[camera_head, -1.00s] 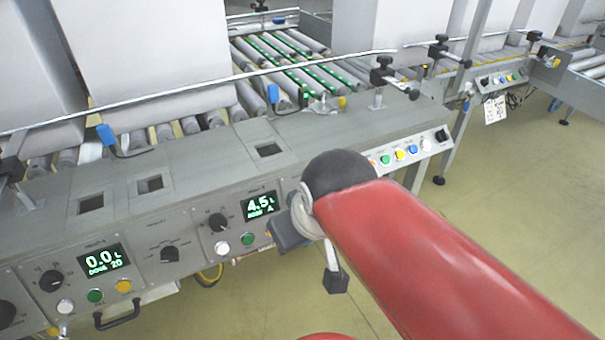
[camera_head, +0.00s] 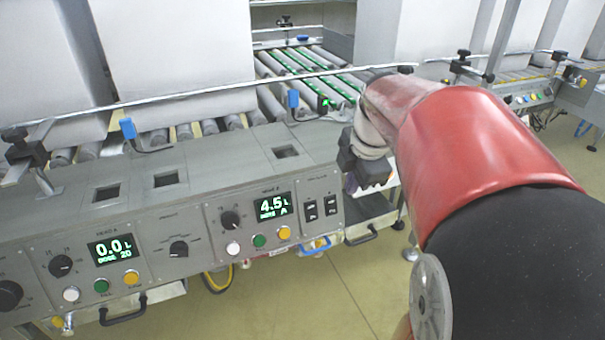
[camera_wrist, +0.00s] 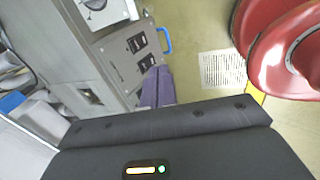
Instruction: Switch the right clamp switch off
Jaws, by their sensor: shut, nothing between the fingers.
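The clamp panel (camera_head: 322,222) is at the right end of the grey console, with two dark rocker switches side by side. The right clamp switch (camera_head: 330,206) is the one nearer the console's right end. In the wrist view the panel appears turned, and the right clamp switch (camera_wrist: 136,43) seems to be the upper one. The switch positions are too small to tell. My gripper (camera_head: 352,184) is just right of the panel in the head view, apart from the switches as far as I can tell. Its purple fingers (camera_wrist: 155,88) are shut and empty, below the switches in the wrist view.
Left of the clamp panel are a green 4.5 L display (camera_head: 272,206), a black knob (camera_head: 230,220) and coloured buttons. A blue handle (camera_wrist: 166,40) is beside the panel. A metal rail (camera_head: 215,90) and rollers run behind the console. Open floor (camera_head: 330,300) lies in front.

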